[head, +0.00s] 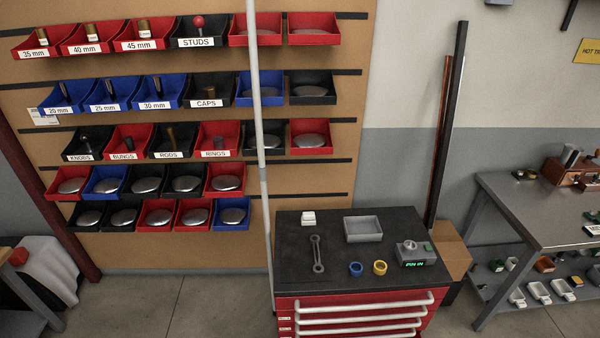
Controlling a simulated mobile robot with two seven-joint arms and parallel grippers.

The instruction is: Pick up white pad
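A small white pad (308,217) lies on the dark top of the red tool cabinet (290,262), near its back left corner. It looks like a small stacked white block with nothing touching it. Neither of my grippers shows in the head view, so their state and distance from the pad are hidden.
The cabinet top also holds a wrench (317,253), a grey tray (363,229), a blue ring (356,269), a yellow ring (380,267) and a device reading "PIN IN" (415,253). A grey pole (263,160) stands at its left edge. A bin wall (200,255) is behind; a workbench (520,212) stands right.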

